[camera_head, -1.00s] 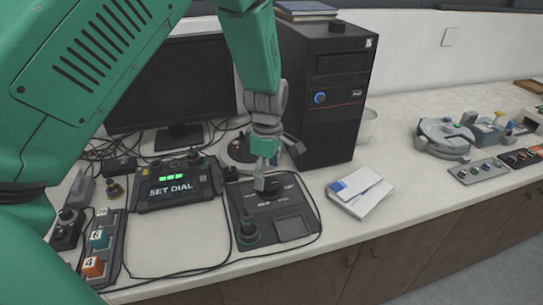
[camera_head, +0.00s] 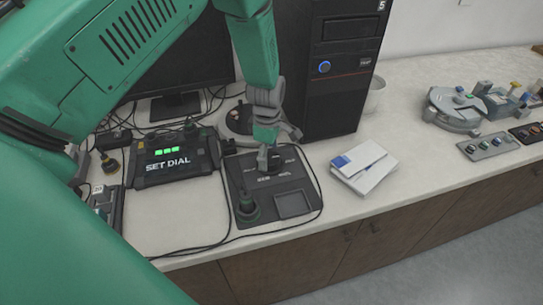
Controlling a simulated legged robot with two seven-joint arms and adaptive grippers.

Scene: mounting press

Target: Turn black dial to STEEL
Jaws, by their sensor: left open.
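The black dial (camera_head: 271,165) sits on the upper part of a dark control panel (camera_head: 293,204) on the counter. The dial is partly hidden by my left gripper (camera_head: 264,158), which reaches down from above with its fingertips at the dial. Its jaws are open; I cannot tell whether they touch the dial. The lettering around the dial is too small to read, so its setting cannot be told. A display box (camera_head: 176,160) left of the panel reads "SET DIAL" with green lights. My right gripper is not in view.
A round dark knob (camera_head: 247,208) stands on the panel's lower left. A black computer tower (camera_head: 335,75) stands behind, and white booklets (camera_head: 364,166) lie to the right. Cables run around the panel.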

